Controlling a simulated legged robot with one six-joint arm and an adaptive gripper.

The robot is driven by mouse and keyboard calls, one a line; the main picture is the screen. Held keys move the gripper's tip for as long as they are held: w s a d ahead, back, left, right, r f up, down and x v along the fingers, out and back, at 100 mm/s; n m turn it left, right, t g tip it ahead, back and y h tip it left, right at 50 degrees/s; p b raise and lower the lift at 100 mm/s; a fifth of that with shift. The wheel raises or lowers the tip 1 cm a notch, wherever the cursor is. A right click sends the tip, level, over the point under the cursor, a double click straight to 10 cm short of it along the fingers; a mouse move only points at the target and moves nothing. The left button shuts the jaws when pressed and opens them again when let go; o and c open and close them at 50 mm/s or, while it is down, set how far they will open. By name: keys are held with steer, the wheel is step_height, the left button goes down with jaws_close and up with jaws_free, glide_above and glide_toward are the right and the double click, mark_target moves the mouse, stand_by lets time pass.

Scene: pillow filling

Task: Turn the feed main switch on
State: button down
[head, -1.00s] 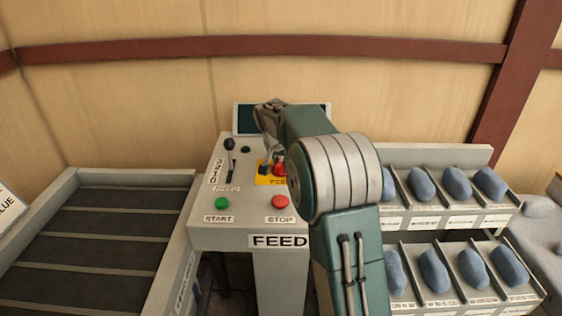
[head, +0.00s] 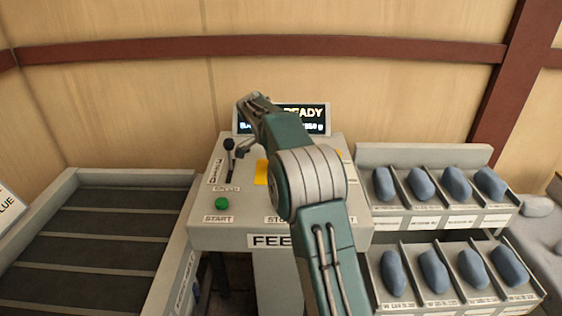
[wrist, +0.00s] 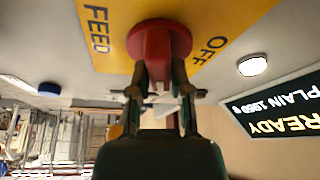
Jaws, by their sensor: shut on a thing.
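The feed main switch is a red rotary knob (wrist: 158,36) with a raised handle on a yellow plate (wrist: 112,35). The plate reads FEED and OFF in the wrist view. My gripper (wrist: 160,78) has its two fingers closed around the red handle. In the head view the yellow plate (head: 261,172) shows only partly, and my arm hides the red knob. The display (head: 312,114) behind the panel is lit and reads READY; it also shows in the wrist view (wrist: 285,110).
The black speed lever (head: 229,146) stands left of the plate. A green start button (head: 222,203) is at the panel's front left. A conveyor (head: 100,235) lies to the left. Racks with blue pillows (head: 421,184) stand to the right. A pale round lamp (wrist: 252,65) is near the plate.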

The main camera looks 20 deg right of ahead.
steer(key=shift+a+f+m+g, duration=0.15)
steer(key=shift+m+g, duration=0.25)
steer(key=shift+m, duration=0.6)
steer(key=c, duration=0.6)
jaws_free()
steer(key=shift+w, duration=0.1)
steer(key=shift+o, duration=0.2)
steer(key=v, duration=1.2)
